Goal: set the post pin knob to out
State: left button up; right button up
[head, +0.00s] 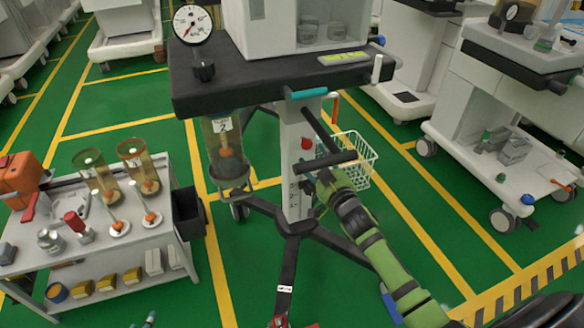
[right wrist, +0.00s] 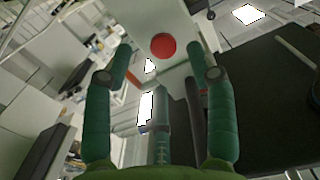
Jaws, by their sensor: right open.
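The red post pin knob (head: 306,143) sits on the pale upright post (head: 296,185) under the dark tabletop. It also shows as a red disc (right wrist: 163,47) in the right wrist view, on the post's pale face. My right gripper (head: 318,176) is just below and to the right of the knob in the head view. Its fingers are spread and empty. In the right wrist view the knob appears between the fingertips, and no finger visibly touches it. Small teal tips (head: 150,319) at the bottom edge seem to be my left gripper, mostly cut off.
A dark bar handle (head: 336,160) crosses just above my right gripper. A white wire basket (head: 350,160) hangs behind it. A canister (head: 224,150) hangs left of the post. A side cart (head: 95,235) stands at left.

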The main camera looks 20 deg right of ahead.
aim_at(308, 145)
jog(key=shift+w+d+r, duration=0.1)
jog(key=shift+w+r, duration=0.2)
jog(key=shift+r, duration=0.2)
jog(key=w+b, duration=0.1)
jog(key=w, duration=0.2)
jog(key=shift+w, duration=0.3)
jog(key=w+b, duration=0.1)
jog(key=w, duration=0.1)
jog(key=shift+w+d+f, duration=0.1)
jog(key=shift+w, duration=0.2)
pick_arm(q)
jog(key=w+d+r+t+h, duration=0.1)
jog(key=d+r+t, duration=0.1)
jog(key=r, duration=0.4)
jog(key=w+d+r+m+t+h, duration=0.1)
jog(key=w+d+r+t+h, duration=0.1)
jog(key=r+t, duration=0.3)
jog(key=shift+w+d+r+t, duration=0.3)
jog(key=shift+r, duration=0.9)
pick_arm(e)
jog(key=shift+w, duration=0.25)
grip_shut()
